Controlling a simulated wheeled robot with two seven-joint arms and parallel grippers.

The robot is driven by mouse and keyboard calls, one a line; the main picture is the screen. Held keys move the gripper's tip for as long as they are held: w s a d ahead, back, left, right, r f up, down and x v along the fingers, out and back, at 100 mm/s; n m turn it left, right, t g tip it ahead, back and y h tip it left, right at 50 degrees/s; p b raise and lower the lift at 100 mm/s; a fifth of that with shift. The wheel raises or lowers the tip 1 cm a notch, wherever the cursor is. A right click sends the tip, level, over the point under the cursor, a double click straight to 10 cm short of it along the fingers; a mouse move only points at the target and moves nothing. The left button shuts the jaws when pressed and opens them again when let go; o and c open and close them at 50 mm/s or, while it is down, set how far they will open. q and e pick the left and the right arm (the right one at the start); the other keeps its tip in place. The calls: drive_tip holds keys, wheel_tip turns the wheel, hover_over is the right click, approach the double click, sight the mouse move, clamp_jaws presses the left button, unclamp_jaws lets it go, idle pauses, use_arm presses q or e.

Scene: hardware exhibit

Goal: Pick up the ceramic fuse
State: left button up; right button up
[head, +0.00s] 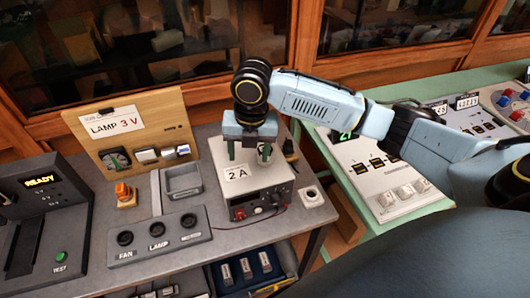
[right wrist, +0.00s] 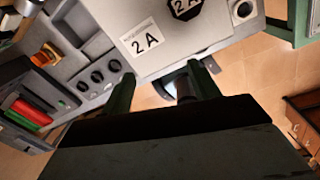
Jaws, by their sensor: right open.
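I cannot pick out the ceramic fuse for certain in either view. My right gripper (head: 248,156) points down over the grey box (head: 277,182) with the "2 A" label (head: 237,173). Its two green fingers are apart, and they hide part of the box top. In the right wrist view, the fingers (right wrist: 165,75) show apart below the label (right wrist: 146,39). A small grey rounded shape (right wrist: 186,88) shows beside the right finger. I cannot tell what it is or how near it lies. My left gripper is not in view.
A "LAMP 3 V" board (head: 164,116) with several small parts stands left. In front are an empty grey tray (head: 183,181), an orange part (head: 125,195) and the knob panel (head: 158,240). A white socket block (head: 311,196) lies right of the box. A green table (head: 346,180) stands further right.

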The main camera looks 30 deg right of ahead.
drive_tip(key=w+d+r+n, duration=0.3)
drive_tip(key=d+r, duration=0.4)
drive_tip(key=shift+n+g+h, duration=0.3)
drive_tip(key=shift+h, duration=0.1)
wheel_tip(320, 180, down, 8)
drive_tip(key=shift+s+r, duration=0.1)
drive_tip(key=shift+r, duration=0.1)
drive_tip(key=shift+w+a+f, duration=0.1)
drive_tip(key=shift+w+f, duration=0.1)
drive_tip(key=shift+f, duration=1.25)
drive_tip(key=shift+w+f, duration=0.15)
drive_tip(key=shift+f, duration=1.3)
drive_tip(key=c, duration=1.1)
drive_tip(key=shift+o, duration=0.2)
wheel_tip(320, 180, up, 10)
drive_tip(key=shift+r, duration=0.1)
